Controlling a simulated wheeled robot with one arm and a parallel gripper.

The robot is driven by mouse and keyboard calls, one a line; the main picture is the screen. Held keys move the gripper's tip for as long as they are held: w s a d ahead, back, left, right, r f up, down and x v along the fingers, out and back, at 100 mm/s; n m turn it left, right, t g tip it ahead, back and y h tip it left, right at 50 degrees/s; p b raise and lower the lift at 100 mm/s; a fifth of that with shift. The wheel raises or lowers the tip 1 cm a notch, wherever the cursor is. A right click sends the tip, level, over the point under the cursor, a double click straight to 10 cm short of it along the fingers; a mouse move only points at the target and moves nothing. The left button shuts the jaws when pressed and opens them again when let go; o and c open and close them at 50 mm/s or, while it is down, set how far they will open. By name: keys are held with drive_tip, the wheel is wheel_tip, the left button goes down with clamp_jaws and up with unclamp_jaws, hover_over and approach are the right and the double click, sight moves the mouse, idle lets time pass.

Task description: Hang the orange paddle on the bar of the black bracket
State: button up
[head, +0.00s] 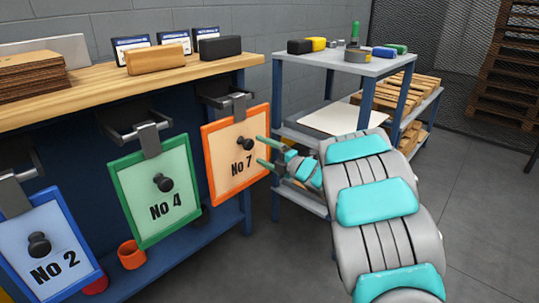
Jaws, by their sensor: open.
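The orange paddle (222,176) is an orange-framed board with a pale face, a black knob and "No 7" on it. It hangs upright below a dark bracket (213,97) under the workbench's front edge, its grey hook (239,108) up at the bracket. Whether the hook rests fully on the bar is too small to tell. My gripper (260,151) is open, with green fingertips over the paddle's right part, just right of the knob (245,144). It does not hold the knob; whether the fingertips touch the board is unclear.
A green "No 4" paddle (128,190) and a blue "No 2" paddle (20,262) hang to the left on similar brackets. The wooden workbench (100,92) is above. A blue-framed shelf (345,66) with small items stands behind my arm. Floor at lower middle is clear.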

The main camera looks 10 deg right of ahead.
sight(251, 146)
drive_tip(key=shift+b+x, duration=0.45)
drive_tip(key=shift+x, duration=1.95)
drive_tip(key=shift+b, duration=0.3)
clamp_jaws()
